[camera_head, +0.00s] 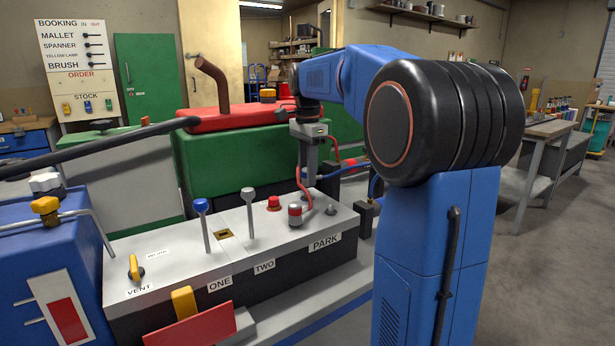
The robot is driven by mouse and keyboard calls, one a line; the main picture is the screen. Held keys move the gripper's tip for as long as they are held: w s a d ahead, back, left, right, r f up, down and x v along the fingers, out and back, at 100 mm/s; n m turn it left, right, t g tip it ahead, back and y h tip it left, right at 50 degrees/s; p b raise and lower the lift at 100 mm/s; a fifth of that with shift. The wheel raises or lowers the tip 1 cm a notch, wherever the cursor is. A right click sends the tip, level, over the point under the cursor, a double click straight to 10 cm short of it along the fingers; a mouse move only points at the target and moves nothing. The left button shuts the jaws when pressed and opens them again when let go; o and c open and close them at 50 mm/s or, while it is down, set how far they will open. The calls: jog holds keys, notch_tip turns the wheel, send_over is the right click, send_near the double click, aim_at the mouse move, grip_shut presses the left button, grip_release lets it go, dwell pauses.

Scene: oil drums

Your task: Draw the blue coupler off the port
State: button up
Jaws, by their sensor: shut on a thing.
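My gripper (311,178) points down above the far right part of the grey control panel (180,252). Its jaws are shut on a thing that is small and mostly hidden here. A blue hose (342,172) runs from the right to the jaws, so the thing looks to be the blue coupler. The coupler's own body and the port cannot be made out, and I cannot tell whether they touch. A red and silver coupler (295,214) with a red hose (303,170) stands on the panel, just below and left of my gripper.
A blue-knobbed lever (203,207), a pale lever (249,196) and a red button (273,203) stand left of the couplers. A small peg (331,209) is near the PARK label. A green and red machine (220,145) is behind.

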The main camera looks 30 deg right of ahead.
jog(key=shift+r, duration=1.45)
jog(key=shift+s, duration=0.1)
